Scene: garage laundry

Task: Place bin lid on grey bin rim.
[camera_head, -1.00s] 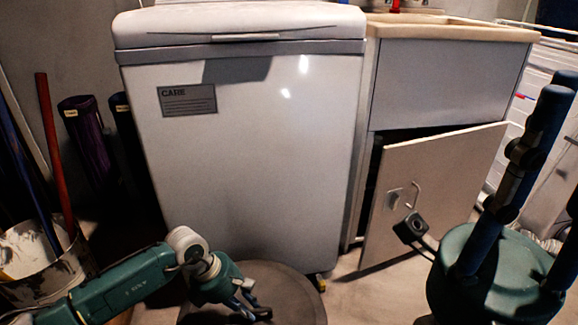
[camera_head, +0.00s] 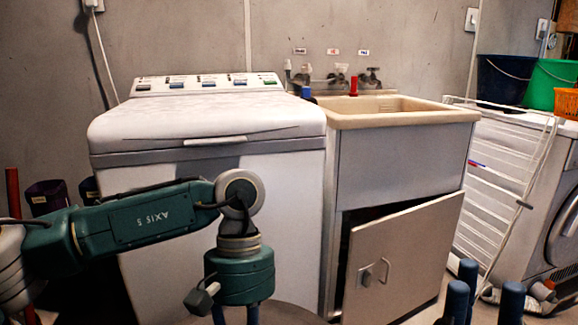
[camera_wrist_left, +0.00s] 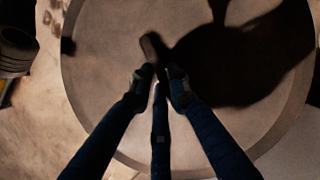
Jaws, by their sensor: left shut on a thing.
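The bin lid is a large round brownish-grey disc. It fills most of the left wrist view (camera_wrist_left: 110,90), with dark shadow over its upper right, and its edge shows at the bottom of the head view (camera_head: 290,315). My left gripper (camera_wrist_left: 158,82) is shut on the lid's dark handle (camera_wrist_left: 150,45) near its middle. In the head view the left gripper points down and its fingertips are cut off by the frame. My right gripper (camera_head: 480,295) has its blue fingers apart and pointing up at the lower right, empty. I cannot make out the grey bin or its rim.
A white washing machine (camera_head: 220,130) stands behind my left arm. To its right is a sink cabinet (camera_head: 395,160) with its door (camera_head: 400,262) swung open. A white drying rack (camera_head: 500,190) and a front-loading machine (camera_head: 560,230) stand at the right.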

